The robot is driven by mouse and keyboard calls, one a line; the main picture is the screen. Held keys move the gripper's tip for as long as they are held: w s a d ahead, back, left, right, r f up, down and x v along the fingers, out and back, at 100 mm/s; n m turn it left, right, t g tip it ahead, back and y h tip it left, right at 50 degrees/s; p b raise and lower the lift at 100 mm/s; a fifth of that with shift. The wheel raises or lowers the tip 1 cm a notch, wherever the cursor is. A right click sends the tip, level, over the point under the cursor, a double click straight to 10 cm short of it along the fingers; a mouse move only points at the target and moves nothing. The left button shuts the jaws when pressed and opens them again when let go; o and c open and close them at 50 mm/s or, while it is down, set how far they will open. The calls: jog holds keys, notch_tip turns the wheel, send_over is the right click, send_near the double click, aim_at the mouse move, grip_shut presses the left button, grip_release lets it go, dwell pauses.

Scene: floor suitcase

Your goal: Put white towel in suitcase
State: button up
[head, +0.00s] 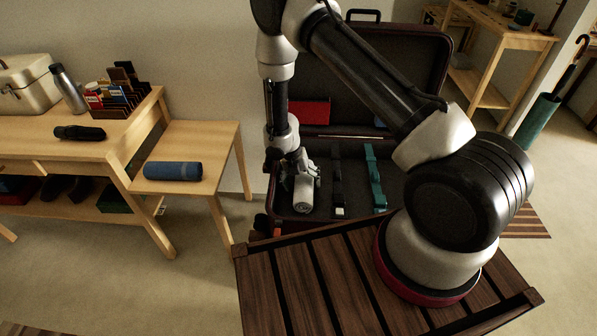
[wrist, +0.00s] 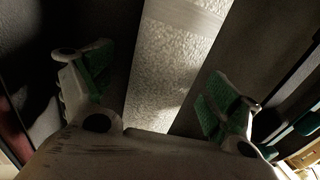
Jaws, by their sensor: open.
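The white towel (head: 303,207) lies in the base of the open dark suitcase (head: 395,52), toward its left side. In the wrist view the towel (wrist: 172,65) is a pale, textured strip running away between my fingers. My gripper (head: 301,184) points down over the towel inside the suitcase. In the wrist view my gripper (wrist: 160,85) is open, with green-padded fingers apart on either side of the towel and dark gaps visible between. My gripper hides part of the towel in the head view.
The suitcase also holds a dark strap (head: 337,180) and a green strap (head: 375,178). A blue roll (head: 173,171) lies on the low wooden table at left. A bottle (head: 68,88) and box (head: 28,84) stand on the bench.

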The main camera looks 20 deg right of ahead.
aim_at(296, 181)
jog(key=v, duration=1)
jog(key=s+d+r+m+t, duration=0.1)
jog(key=d+r+m, duration=0.35)
jog(key=r, duration=0.55)
jog(key=s+d+r+m+y, duration=0.1)
jog(key=s+d+r+m, duration=0.3)
jog(key=r, duration=0.6)
jog(key=w+d+r+m+t, duration=0.1)
jog(key=d+r+m, duration=0.2)
jog(key=r+m, duration=0.45)
jog(key=s+d+r+m+t, duration=0.1)
jog(key=s+d+r+m, duration=0.1)
jog(key=s+r+m, duration=0.3)
jog(key=s+d+r+m+t+y, duration=0.1)
jog(key=s+r+m, duration=0.4)
jog(key=s, duration=0.5)
jog(key=s+d+r+m+t, duration=0.1)
jog(key=s+d+r+m, duration=0.2)
jog(key=s+r+m, duration=0.2)
jog(key=s+m, duration=0.1)
jog(key=s, duration=0.2)
jog(key=shift+s+d+y, duration=0.3)
jog(key=shift+s+d, duration=0.05)
jog(key=shift+d, duration=0.05)
